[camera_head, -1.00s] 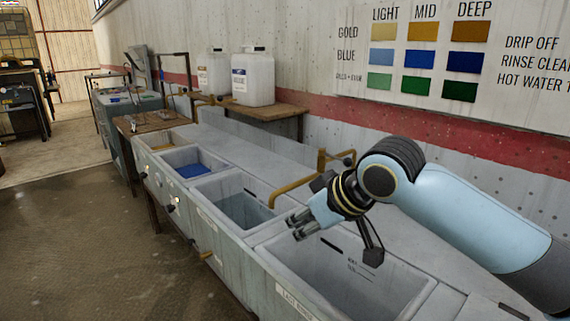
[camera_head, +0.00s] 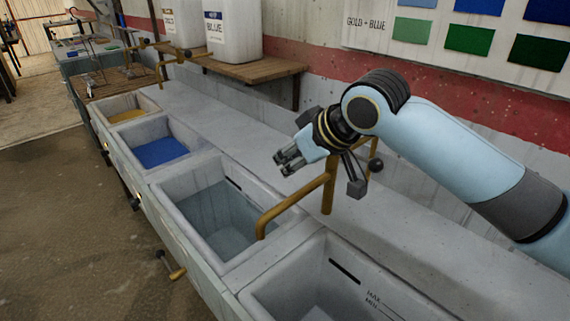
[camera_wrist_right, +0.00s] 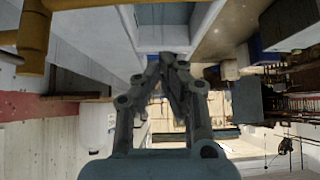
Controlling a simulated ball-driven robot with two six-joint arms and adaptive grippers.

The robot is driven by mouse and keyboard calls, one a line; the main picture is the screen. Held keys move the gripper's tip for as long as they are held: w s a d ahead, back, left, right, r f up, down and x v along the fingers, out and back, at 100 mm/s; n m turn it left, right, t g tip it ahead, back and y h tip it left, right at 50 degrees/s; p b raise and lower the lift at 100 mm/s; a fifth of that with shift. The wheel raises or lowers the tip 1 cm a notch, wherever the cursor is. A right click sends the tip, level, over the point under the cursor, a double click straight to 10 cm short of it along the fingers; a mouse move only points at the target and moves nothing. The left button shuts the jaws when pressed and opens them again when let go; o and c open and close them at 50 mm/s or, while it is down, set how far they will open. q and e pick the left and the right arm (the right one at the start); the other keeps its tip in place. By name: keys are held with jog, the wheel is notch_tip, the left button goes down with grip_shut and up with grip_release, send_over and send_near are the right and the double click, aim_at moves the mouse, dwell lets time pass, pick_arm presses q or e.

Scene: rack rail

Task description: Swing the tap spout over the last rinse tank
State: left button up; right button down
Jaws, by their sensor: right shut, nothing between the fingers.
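The brass tap (camera_head: 328,188) stands on the ledge behind the tanks. Its spout (camera_head: 290,208) reaches left and bends down over the near side of the water-filled tank (camera_head: 212,215). The last rinse tank (camera_head: 310,262) is the nearest, at the bottom; its lower part is cut off and the spout is not over it. My right gripper (camera_head: 284,163) is shut and empty, above and behind the spout. In the right wrist view its fingers (camera_wrist_right: 172,65) are together, and brass tap parts (camera_wrist_right: 33,35) show at upper left. My left gripper is not in view.
Farther tanks hold blue (camera_head: 160,152) and gold (camera_head: 126,115) liquid. A wooden shelf (camera_head: 255,70) with white jugs (camera_head: 232,38) hangs on the back wall. A brass drain handle (camera_head: 175,272) sticks out in front. The ledge beyond the tap is clear.

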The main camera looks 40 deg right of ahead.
jog(key=d+x, duration=0.1)
jog(key=x, duration=0.8)
pick_arm(q)
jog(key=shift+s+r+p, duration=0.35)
jog(key=shift+p, duration=0.05)
pick_arm(e)
jog(key=shift+s+a+f, duration=0.1)
jog(key=shift+s+a, duration=0.05)
jog(key=shift+s, duration=0.55)
jog(key=shift+s+a+f, duration=0.1)
jog(key=shift+s+f, duration=0.05)
jog(key=shift+s, duration=0.55)
jog(key=shift+s+a+f, duration=0.1)
jog(key=shift+s+a, duration=0.05)
jog(key=shift+s, duration=0.5)
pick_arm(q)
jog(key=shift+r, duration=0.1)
pick_arm(e)
jog(key=shift+s, duration=0.15)
